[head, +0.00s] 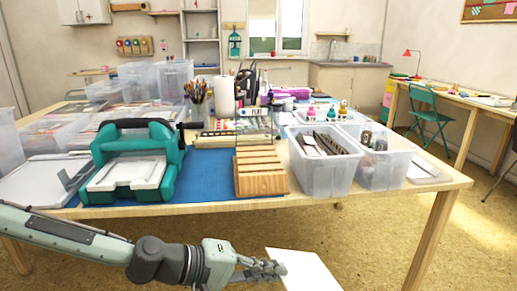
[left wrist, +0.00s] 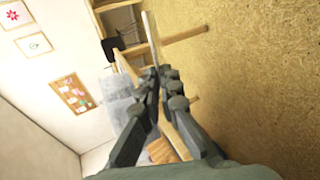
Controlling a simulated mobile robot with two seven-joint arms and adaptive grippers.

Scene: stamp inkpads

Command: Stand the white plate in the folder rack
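The white plate (head: 308,272) is a thin flat sheet in front of the table, at the bottom of the head view, partly cut off by the frame edge. My left gripper (head: 272,268) is shut on its left edge. In the left wrist view the plate (left wrist: 152,38) shows nearly edge-on between the fingertips of the gripper (left wrist: 156,82). The folder rack (head: 260,172) is a wooden block with several slots, standing on the table near the front edge. It is above and slightly left of the plate in the head view. My right gripper is not in view.
A teal press (head: 137,160) stands left of the rack on a blue mat (head: 212,178). Clear bins (head: 325,172) with contents stand close to the rack's right. The wooden table's front edge (head: 230,204) lies between my gripper and the rack. Jars and supplies crowd behind.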

